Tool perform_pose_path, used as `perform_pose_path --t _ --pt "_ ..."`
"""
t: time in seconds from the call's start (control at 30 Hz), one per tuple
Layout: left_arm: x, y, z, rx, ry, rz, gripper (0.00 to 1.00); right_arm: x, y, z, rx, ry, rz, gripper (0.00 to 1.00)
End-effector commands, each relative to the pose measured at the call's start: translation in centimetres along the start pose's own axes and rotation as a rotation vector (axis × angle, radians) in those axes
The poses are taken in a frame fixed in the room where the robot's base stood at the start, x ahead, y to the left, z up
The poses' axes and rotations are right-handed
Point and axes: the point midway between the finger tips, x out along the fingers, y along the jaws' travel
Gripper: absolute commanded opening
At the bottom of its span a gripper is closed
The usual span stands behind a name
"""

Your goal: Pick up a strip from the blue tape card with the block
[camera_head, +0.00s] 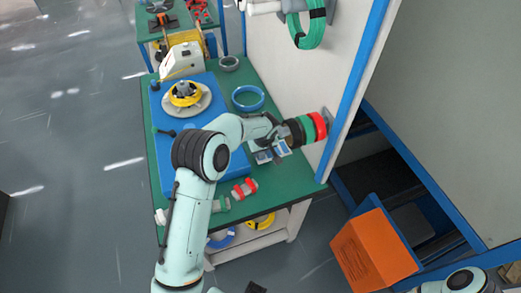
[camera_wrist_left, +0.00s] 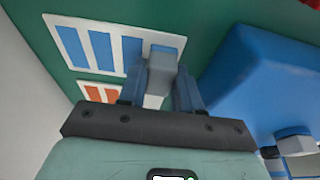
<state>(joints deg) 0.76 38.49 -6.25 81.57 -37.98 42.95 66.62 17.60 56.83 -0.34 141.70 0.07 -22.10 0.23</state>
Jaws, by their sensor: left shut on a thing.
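The blue tape card (camera_wrist_left: 101,47) is white with several blue strips and lies on the green table top in the left wrist view. A grey block (camera_wrist_left: 161,72) sits between the fingers of my left gripper (camera_wrist_left: 158,88), which is shut on it. The block overlaps the right end of the card in that view; I cannot tell whether it touches the card. In the head view my left gripper (camera_head: 268,153) is over the right side of the table, and its wrist hides much of this spot.
A card with orange strips (camera_wrist_left: 97,93) lies beside the blue one, partly behind my gripper. A large blue surface (camera_wrist_left: 265,80) rises close on the right. In the head view, red, green and black coils (camera_head: 305,131) hang by the white panel near my wrist.

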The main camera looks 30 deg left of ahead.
Motion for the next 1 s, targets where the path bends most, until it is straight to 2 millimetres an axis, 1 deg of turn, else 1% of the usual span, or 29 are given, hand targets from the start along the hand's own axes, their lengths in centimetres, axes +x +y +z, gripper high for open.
perform_pose_path --t 0.7,0.8,1.0 --pt "-7.2 0.1 -2.1 -0.001 0.004 0.004 0.07 -3.1 -1.5 -1.1 -0.007 0.018 -0.006 0.51" --pt "-7.6 0.1 -2.2 -0.002 0.004 0.004 0.07 -3.3 -1.6 -1.2 -0.007 0.02 -0.007 0.51" --pt "-7.5 0.0 -2.1 -0.001 0.003 0.002 0.07 -3.2 -1.5 -1.1 -0.007 0.019 -0.007 0.51"
